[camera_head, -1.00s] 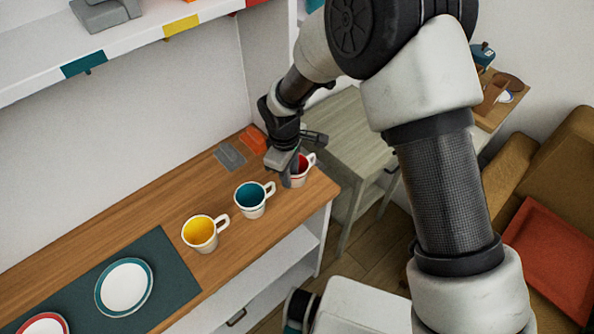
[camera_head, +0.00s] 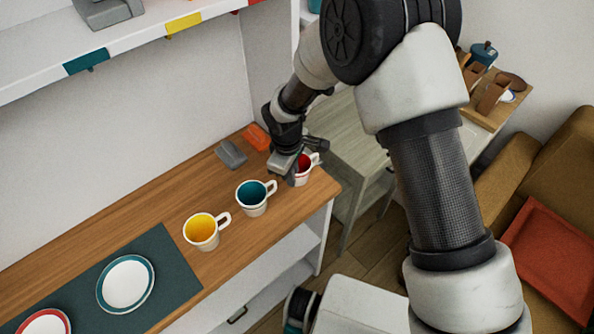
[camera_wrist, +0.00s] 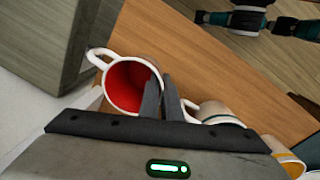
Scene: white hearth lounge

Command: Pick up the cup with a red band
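The cup with red (camera_head: 301,176) is white outside with a red inside and stands at the right end of the wooden counter. It also shows in the wrist view (camera_wrist: 119,84), its handle at upper left. My gripper (camera_head: 290,176) is down at this cup and hides part of it. In the wrist view my two fingers (camera_wrist: 161,82) are close together at the cup's right rim, one over the red inside and one outside, with the wall between them. The fingers look closed on that wall. The cup looks upright on the counter.
A teal-lined cup (camera_head: 252,203) stands close to the left of the red one, with a yellow-lined cup (camera_head: 202,237) further left. Plates lie on a dark mat (camera_head: 175,270). Grey (camera_head: 231,154) and orange (camera_head: 256,137) items lie behind. A shelf (camera_head: 140,48) overhangs the back.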

